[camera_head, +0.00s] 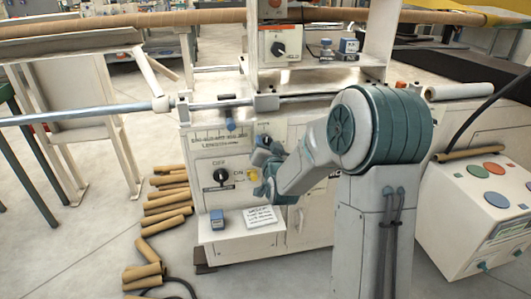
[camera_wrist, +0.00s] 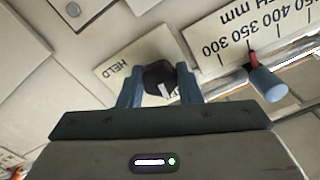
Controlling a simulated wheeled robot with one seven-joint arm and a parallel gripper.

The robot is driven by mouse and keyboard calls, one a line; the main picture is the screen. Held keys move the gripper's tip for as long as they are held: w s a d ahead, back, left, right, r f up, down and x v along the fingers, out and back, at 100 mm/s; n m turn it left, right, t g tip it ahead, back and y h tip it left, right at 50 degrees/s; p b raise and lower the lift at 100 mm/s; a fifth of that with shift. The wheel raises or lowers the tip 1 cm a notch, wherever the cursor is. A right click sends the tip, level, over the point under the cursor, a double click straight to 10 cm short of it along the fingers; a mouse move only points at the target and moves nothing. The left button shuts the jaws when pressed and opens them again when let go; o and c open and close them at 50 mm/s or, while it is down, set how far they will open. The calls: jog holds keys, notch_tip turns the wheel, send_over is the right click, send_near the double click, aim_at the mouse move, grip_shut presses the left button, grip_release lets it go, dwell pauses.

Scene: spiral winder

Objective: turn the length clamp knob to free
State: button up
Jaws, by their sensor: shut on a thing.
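The length clamp knob (camera_wrist: 158,75) is dark and round with a white pointer mark. In the wrist view it sits between the two blue fingers of my gripper (camera_wrist: 160,88), which is shut on it. The white mark is on the knob's side toward my gripper. A pale label plate (camera_wrist: 118,70) behind the knob reads HELD, upside down; the rest of its text is hidden by the knob and fingers. In the head view my gripper (camera_head: 266,146) is at the machine's front panel, and its fingers largely cover the knob.
A blue-ended slider (camera_wrist: 267,85) on the length scale (camera_wrist: 265,30) is close beside my gripper. The ON/OFF switch (camera_head: 221,175) and a yellow button (camera_head: 253,174) are below left. A ledge (camera_head: 225,236) juts out underneath. Several cardboard tubes (camera_head: 168,205) lie on the floor.

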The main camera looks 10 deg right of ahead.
jog(key=shift+f+n+b, duration=0.15)
jog(key=shift+n+b, duration=0.55)
jog(key=shift+n, duration=0.1)
jog(key=o, duration=1)
jog(key=s+b, duration=0.6)
jog(key=s, duration=0.7)
jog(key=shift+s+b, duration=0.35)
jog(key=shift+b, duration=0.05)
